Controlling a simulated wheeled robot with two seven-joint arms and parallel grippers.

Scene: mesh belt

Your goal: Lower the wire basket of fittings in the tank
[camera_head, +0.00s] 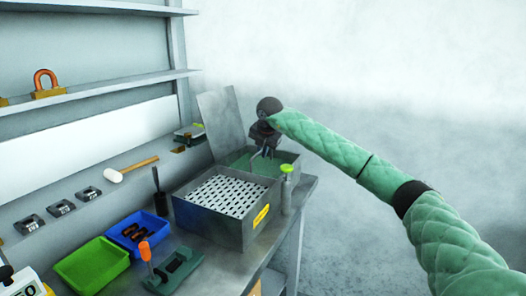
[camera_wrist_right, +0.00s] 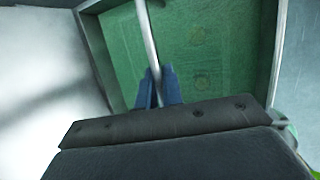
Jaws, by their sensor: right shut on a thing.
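My right gripper (camera_head: 264,154) is over the open grey tank, pointing down. In the right wrist view its blue fingertips (camera_wrist_right: 159,88) are shut on a thin metal bar (camera_wrist_right: 148,40), which looks like the handle of the wire basket. The tank (camera_head: 289,170) has a green inside, and its grey lid (camera_head: 220,122) stands raised at the back. In the wrist view the tank wall (camera_wrist_right: 268,50) frames the green, where faint round shapes show. The basket's body and fittings cannot be made out clearly. My left gripper is not in view.
A grey box with a white perforated top (camera_head: 228,192) stands directly in front of the tank. A bottle with a green cap (camera_head: 287,190) stands at its right.

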